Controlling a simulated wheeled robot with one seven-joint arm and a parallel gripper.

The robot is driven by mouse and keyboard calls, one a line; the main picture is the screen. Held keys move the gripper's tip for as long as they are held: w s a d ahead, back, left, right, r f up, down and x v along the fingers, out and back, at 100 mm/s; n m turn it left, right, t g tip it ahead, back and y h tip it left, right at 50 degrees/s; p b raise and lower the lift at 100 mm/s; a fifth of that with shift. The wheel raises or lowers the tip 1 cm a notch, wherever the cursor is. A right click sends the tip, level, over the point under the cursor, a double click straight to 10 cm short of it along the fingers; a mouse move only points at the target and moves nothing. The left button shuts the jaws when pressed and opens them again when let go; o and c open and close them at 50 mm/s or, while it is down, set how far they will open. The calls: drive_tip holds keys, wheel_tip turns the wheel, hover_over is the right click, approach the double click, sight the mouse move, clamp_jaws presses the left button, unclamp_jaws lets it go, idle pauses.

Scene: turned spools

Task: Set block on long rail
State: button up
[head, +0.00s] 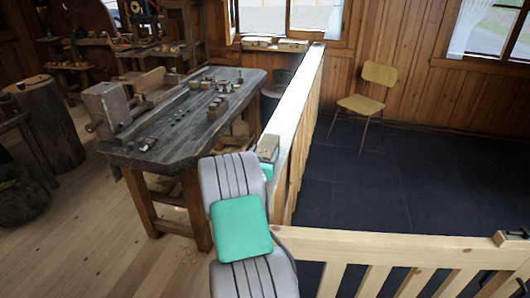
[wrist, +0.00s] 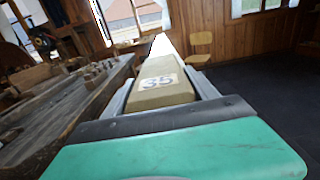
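A tan block (head: 268,147) marked "35" is at the near end of the long rail (head: 303,90), whose pale top runs away toward the window. In the wrist view the same block (wrist: 160,82) fills the space between the two grey fingers of my gripper (wrist: 160,92), with the number facing up. My gripper (head: 267,160) is mostly hidden behind my grey and green arm in the head view. It appears shut on the block. The block lines up with the rail (wrist: 160,45) beyond it; whether its underside touches the rail is hidden.
A dark workbench (head: 180,115) with several small turned pieces stands left of the rail. A lower wooden gate railing (head: 400,245) crosses at the front right. A yellow chair (head: 368,88) stands on the dark floor at right. More blocks (head: 293,45) lie by the window.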

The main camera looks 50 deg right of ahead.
drive_tip(key=shift+o, duration=1.4)
drive_tip(key=shift+r, duration=0.1)
drive_tip(key=shift+a, duration=0.2)
drive_tip(key=b+v, duration=0.2)
drive_tip(key=v, duration=0.9)
drive_tip(key=shift+s+a, duration=0.25)
drive_tip(key=shift+a, duration=0.05)
drive_tip(key=shift+r, duration=0.1)
